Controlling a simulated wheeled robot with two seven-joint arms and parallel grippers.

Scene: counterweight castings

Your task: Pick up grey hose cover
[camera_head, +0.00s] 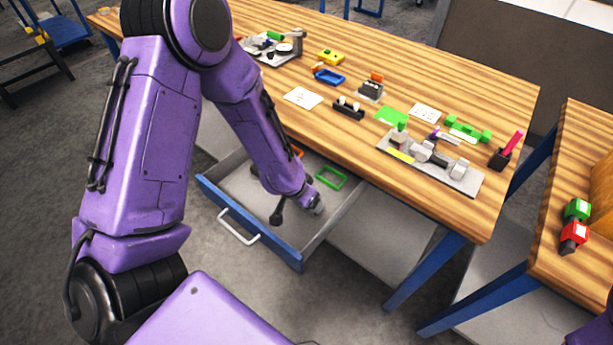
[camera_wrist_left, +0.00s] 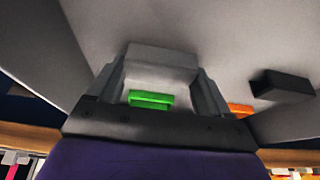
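A grey block, which looks like the grey hose cover (camera_wrist_left: 160,62), lies between the spread fingers of my left gripper (camera_wrist_left: 163,78) in the left wrist view. It spans nearly the whole gap; whether the fingers press on it or only straddle it, I cannot tell. In the head view my left arm reaches down into an open drawer (camera_head: 215,197), with the gripper (camera_head: 297,210) low inside it. My forearm and gripper hide most of the grey cover there. My right gripper is out of view.
A green frame (camera_head: 331,178) lies in the drawer beside my gripper. An orange piece (camera_wrist_left: 240,110) and a black block (camera_wrist_left: 283,85) also lie there. The wooden table (camera_head: 420,85) above the drawer holds several fixtures and parts. A second table (camera_head: 585,150) stands at right.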

